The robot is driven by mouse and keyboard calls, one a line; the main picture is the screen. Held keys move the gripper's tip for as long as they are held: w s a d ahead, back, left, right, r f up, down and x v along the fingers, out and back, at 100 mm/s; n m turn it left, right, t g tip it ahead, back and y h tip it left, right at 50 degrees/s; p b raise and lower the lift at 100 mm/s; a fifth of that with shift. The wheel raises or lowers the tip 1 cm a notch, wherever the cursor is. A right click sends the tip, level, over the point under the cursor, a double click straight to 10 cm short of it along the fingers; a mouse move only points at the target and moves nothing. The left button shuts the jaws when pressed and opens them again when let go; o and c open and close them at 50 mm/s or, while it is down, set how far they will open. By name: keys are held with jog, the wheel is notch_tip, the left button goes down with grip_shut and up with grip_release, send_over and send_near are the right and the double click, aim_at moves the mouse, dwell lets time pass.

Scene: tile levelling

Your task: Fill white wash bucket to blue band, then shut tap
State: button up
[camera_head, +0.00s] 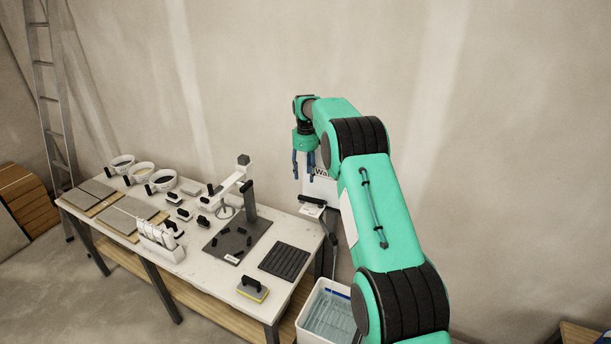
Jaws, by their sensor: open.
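The white wash bucket (306,322) stands on the floor at the right end of the table, partly hidden by my arm. A blue band (338,291) shows near its inner rim. Pale bluish water seems to be inside, its surface apparently below the band at the back wall; the exact level is hard to tell. My gripper (303,172) is open, pointing down, above the fitting.
The white table (215,281) holds a dark ribbed mat (284,262), a yellow-edged float (252,289), a stand (250,199), several small black-handled tools, tiles and three bowls. A ladder (50,90) leans at the left. The wall is close behind my gripper.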

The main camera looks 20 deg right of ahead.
grip_shut()
jog(key=s+a+f+m+t+h+b, duration=0.2)
jog(key=s+a+m+b, duration=0.5)
jog(key=m, duration=1.1)
jog(key=shift+s+f+t+h, duration=0.4)
jog(key=shift+s+f+t, duration=0.25)
jog(key=shift+s, duration=0.35)
